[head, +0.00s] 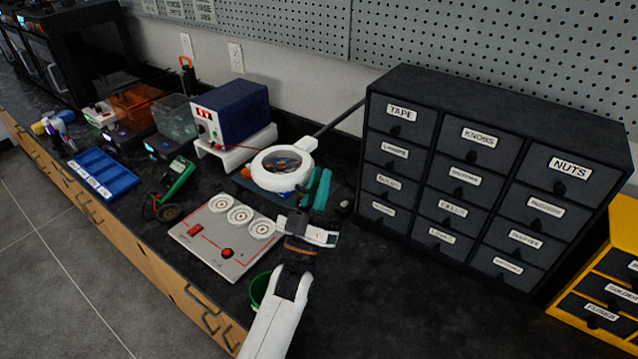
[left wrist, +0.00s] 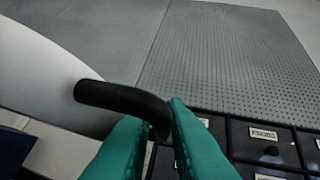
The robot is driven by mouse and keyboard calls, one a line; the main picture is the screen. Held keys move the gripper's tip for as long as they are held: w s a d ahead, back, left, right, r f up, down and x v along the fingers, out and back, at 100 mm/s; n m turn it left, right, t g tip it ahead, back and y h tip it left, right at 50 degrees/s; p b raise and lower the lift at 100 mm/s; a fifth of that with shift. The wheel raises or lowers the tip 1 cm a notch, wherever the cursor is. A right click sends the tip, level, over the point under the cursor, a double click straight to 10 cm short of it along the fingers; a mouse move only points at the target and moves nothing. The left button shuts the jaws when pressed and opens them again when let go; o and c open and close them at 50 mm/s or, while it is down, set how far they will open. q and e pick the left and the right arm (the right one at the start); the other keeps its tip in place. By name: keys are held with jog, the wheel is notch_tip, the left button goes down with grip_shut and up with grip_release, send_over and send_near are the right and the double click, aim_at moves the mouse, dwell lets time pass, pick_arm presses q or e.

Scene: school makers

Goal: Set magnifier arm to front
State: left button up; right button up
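The magnifier has a round white ring head (head: 262,176) with a clear lens, in the middle of the head view. Its thin dark arm (head: 340,119) runs from behind the head up and right to the back of the bench. My left gripper (head: 319,183) has teal fingers and is just right of the ring. In the left wrist view, a curved black handle (left wrist: 118,100) juts from a large white surface at the left. Its end lies between the fingertips of my left gripper (left wrist: 158,116); whether both fingers press on it is unclear. My right gripper is not in view.
A black drawer cabinet (head: 455,95) stands to the right of the magnifier. A blue power supply (head: 235,108) on a white stand is behind-left. A grey panel with round dials (head: 215,245) and a green cup (head: 260,288) are in front. Bare bench lies at the front right.

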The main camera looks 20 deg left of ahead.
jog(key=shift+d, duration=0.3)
